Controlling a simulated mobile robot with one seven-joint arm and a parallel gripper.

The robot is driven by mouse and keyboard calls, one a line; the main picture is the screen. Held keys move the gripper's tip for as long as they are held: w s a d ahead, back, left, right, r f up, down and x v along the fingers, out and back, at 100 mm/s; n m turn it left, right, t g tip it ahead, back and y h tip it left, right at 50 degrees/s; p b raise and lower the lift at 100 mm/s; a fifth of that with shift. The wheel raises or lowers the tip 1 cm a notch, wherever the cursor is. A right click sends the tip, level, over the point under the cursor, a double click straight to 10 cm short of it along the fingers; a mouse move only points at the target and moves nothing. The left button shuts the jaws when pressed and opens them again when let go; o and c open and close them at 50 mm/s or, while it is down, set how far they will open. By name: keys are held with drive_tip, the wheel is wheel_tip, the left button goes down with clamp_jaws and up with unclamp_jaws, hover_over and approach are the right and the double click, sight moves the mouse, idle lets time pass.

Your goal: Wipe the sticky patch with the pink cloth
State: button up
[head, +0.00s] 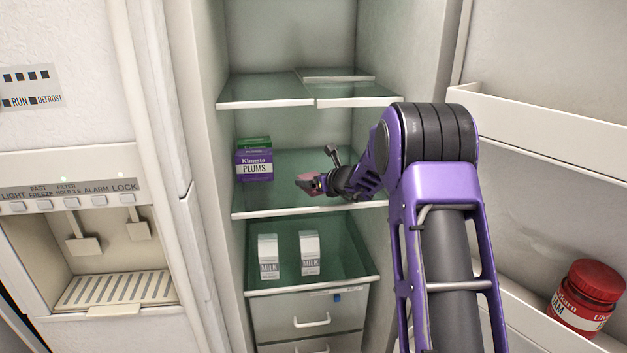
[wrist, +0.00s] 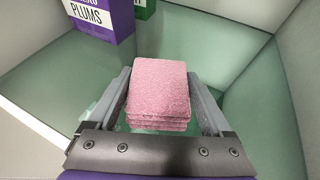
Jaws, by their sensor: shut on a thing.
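The pink cloth (wrist: 158,88) is a folded, layered pad held between the two fingers of my gripper (wrist: 160,105) in the wrist view. In the head view the cloth (head: 307,184) shows small at the end of my gripper (head: 318,184), over the middle glass shelf (head: 290,204) of the open fridge. I cannot tell whether the cloth touches the shelf. I cannot make out the sticky patch for certain in either view; the cloth and gripper cover part of the shelf.
A purple plums box (head: 254,166) and a green box (head: 254,142) stand at the shelf's left. Two milk cartons (head: 268,257) (head: 309,253) stand below. An empty shelf (head: 264,92) is above. The fridge door at right holds a red-lidded jar (head: 585,298).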

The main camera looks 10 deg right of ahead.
drive_tip(key=shift+s+d+f, duration=0.1)
drive_tip(key=shift+s+d, duration=0.1)
drive_tip(key=shift+s, duration=0.55)
drive_tip(key=shift+w+a+p, duration=0.2)
drive_tip(key=shift+w+p, duration=0.05)
drive_tip(key=shift+w, duration=0.5)
drive_tip(key=shift+w+a+p, duration=0.15)
drive_tip(key=shift+w+p, duration=0.05)
drive_tip(key=shift+w, duration=0.5)
drive_tip(key=shift+s+d+b, duration=0.2)
drive_tip(key=shift+s+b, duration=0.05)
drive_tip(key=shift+s, duration=0.55)
drive_tip(key=shift+s+d+b, duration=0.2)
drive_tip(key=shift+s, duration=0.55)
drive_tip(key=shift+r+p, duration=0.85)
drive_tip(key=shift+r, duration=0.7)
